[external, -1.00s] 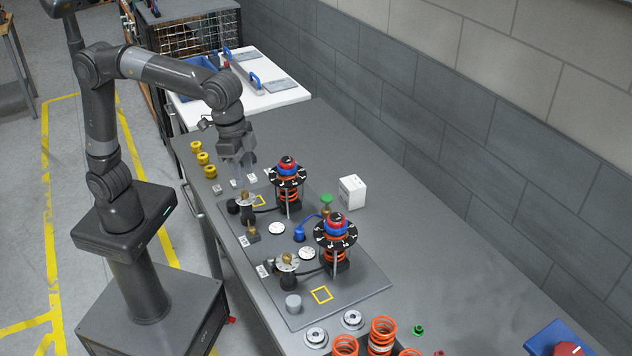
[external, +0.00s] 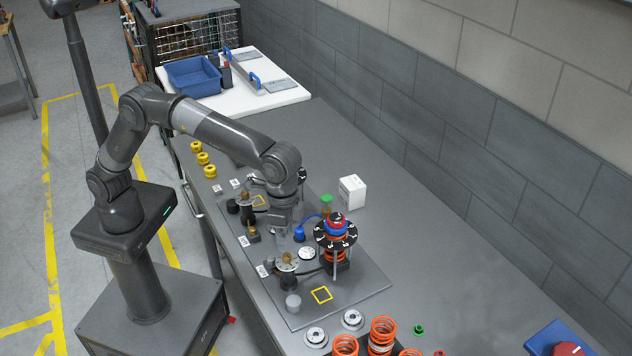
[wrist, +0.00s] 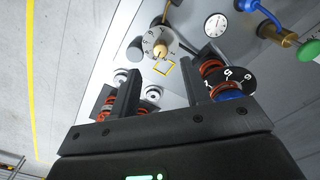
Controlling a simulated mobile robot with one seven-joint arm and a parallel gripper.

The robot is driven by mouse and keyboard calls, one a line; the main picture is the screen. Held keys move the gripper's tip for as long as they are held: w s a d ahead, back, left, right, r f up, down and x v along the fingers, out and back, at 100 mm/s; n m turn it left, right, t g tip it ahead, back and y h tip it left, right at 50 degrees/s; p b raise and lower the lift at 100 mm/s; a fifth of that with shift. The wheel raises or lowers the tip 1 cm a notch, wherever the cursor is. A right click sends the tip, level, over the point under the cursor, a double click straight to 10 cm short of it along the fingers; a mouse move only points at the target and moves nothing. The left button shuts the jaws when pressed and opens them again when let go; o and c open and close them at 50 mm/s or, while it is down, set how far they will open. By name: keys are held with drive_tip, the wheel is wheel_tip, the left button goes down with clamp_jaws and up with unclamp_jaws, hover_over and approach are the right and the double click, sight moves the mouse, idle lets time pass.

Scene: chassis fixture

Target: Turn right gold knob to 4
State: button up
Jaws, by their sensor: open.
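The nearer dial plate (external: 290,267) with a gold knob (external: 286,257) on top sits at the front of the grey fixture board. In the wrist view the gold knob (wrist: 160,51) shows on its pale marked dial (wrist: 149,39), just beyond the fingertips. The dial's numbers are too small to read surely. A second gold knob (external: 244,196) stands farther back on the board. My gripper (external: 284,238) points down over the board, close behind the nearer knob; it is open and empty in the wrist view (wrist: 160,66). The arm hides part of the rear spring unit.
A spring unit with a black numbered disc (external: 335,235) stands just right of the knob. A gauge (external: 307,253), blue fitting (external: 299,234) and green knob (external: 327,200) are nearby.

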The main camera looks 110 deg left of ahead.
sight(286, 255)
wheel_tip(286, 255, down, 6)
drive_tip(key=shift+f, duration=0.25)
clamp_jaws()
idle(0.5)
